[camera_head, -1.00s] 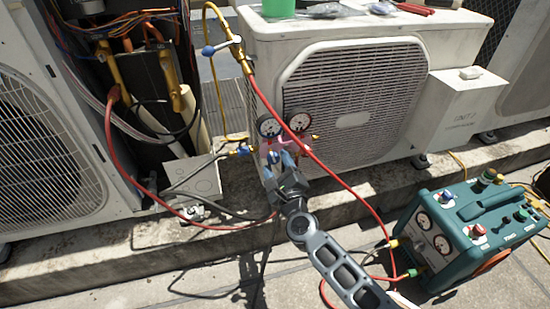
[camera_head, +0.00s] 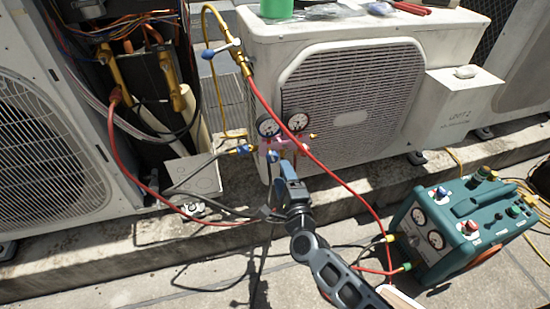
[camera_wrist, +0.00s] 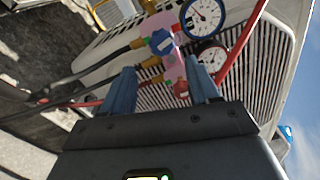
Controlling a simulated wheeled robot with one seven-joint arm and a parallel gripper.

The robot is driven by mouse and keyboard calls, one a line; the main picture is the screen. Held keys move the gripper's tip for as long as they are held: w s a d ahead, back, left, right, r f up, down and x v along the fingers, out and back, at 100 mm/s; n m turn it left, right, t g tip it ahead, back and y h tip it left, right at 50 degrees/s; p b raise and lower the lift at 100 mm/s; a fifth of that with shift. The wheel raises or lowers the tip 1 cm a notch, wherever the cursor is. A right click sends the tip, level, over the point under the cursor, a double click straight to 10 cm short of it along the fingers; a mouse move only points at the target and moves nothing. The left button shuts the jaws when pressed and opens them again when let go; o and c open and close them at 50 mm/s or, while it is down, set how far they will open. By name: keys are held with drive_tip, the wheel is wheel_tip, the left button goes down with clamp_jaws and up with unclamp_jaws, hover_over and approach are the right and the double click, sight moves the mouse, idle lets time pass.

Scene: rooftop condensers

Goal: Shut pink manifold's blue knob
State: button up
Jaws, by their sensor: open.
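The pink manifold (camera_head: 280,146) hangs in front of the white condenser with two round gauges above it. In the wrist view the pink manifold body (camera_wrist: 166,58) stands ahead of my gripper. Its blue knob (camera_wrist: 162,42) is at the upper middle, beyond the fingertips; in the head view the blue knob (camera_head: 272,156) is small, on the manifold's near face. A red knob (camera_wrist: 181,88) shows lower, between the finger lines. My gripper (camera_wrist: 163,75) is open and empty, with blue fingers. In the head view my gripper (camera_head: 282,167) is just below and in front of the manifold, apart from the blue knob.
Red hoses (camera_head: 325,165) run past the manifold's right side, and dark hoses (camera_wrist: 95,65) leave its left. The condenser grille (camera_head: 355,95) is close behind. A teal recovery machine (camera_head: 470,225) stands at right on the paving. A yellow valve pipe rises at upper left.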

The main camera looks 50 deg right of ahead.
sight(273, 161)
drive_tip(key=n+p, duration=0.2)
drive_tip(key=n, duration=0.5)
drive_tip(key=n+p, duration=0.2)
drive_tip(key=n, duration=0.5)
drive_tip(key=w+n+p, duration=0.1)
drive_tip(key=n+p, duration=0.1)
drive_tip(key=n, duration=0.5)
drive_tip(key=shift+a+r+y, duration=0.1)
drive_tip(key=shift+a+y, duration=0.05)
drive_tip(key=shift+y, duration=0.15)
drive_tip(key=x, duration=0.6)
drive_tip(key=shift+w+r, duration=0.15)
drive_tip(key=shift+w, duration=0.2)
